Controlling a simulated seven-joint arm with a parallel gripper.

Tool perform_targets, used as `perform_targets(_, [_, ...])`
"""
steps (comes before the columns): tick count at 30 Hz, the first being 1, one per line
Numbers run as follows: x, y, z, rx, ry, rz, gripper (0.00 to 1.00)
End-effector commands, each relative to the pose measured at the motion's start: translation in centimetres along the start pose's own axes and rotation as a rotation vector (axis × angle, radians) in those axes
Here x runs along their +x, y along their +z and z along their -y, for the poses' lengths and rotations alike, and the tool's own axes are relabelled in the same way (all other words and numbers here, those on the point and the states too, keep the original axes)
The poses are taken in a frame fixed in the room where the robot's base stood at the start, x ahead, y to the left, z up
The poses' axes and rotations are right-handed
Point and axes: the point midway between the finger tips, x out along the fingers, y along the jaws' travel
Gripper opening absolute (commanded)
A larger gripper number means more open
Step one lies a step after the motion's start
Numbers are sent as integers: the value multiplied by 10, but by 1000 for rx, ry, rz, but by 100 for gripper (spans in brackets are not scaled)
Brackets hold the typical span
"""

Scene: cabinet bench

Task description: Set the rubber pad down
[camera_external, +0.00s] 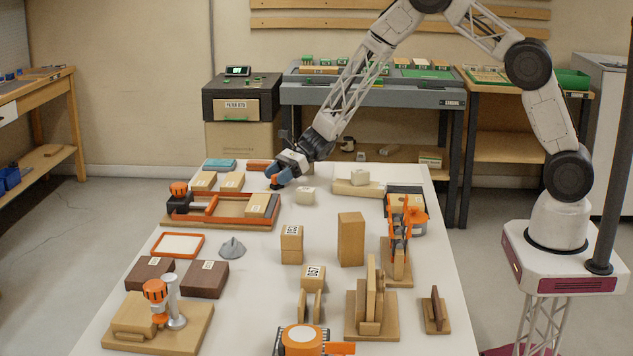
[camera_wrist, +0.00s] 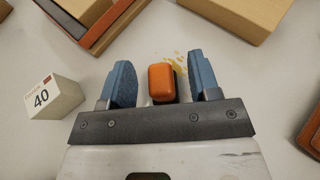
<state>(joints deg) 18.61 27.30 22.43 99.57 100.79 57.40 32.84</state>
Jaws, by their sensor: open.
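A small orange block with rounded edges (camera_wrist: 161,82), possibly the rubber pad, is between the blue fingers of my gripper (camera_wrist: 162,84) in the wrist view. A gap shows on each side of it, so the fingers are open around it and not clamped on it. Whether its underside rests on the table cannot be told. In the external view my gripper (camera_external: 279,181) is low over the far part of the white table (camera_external: 335,205), and a little orange shows at its fingers.
A white cube marked 40 (camera_wrist: 53,97) is left of the fingers. Yellow specks (camera_wrist: 179,62) lie on the table near the orange block. An orange-framed wooden fixture (camera_external: 222,222) stands close to my gripper. A teal block (camera_external: 220,165) and a reddish-brown block (camera_external: 258,165) lie at the far edge.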

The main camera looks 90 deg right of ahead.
Motion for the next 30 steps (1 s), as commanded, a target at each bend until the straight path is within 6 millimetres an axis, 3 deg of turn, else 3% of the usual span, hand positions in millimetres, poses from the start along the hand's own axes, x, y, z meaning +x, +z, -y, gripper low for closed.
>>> perform_targets(8, [-28, 0, 0, 1, -2, 1, 56])
perform_targets(21, [-96, -1, 0, 1, -1, 0, 56])
perform_targets(30, [-117, -1, 0, 1, -1, -1, 56])
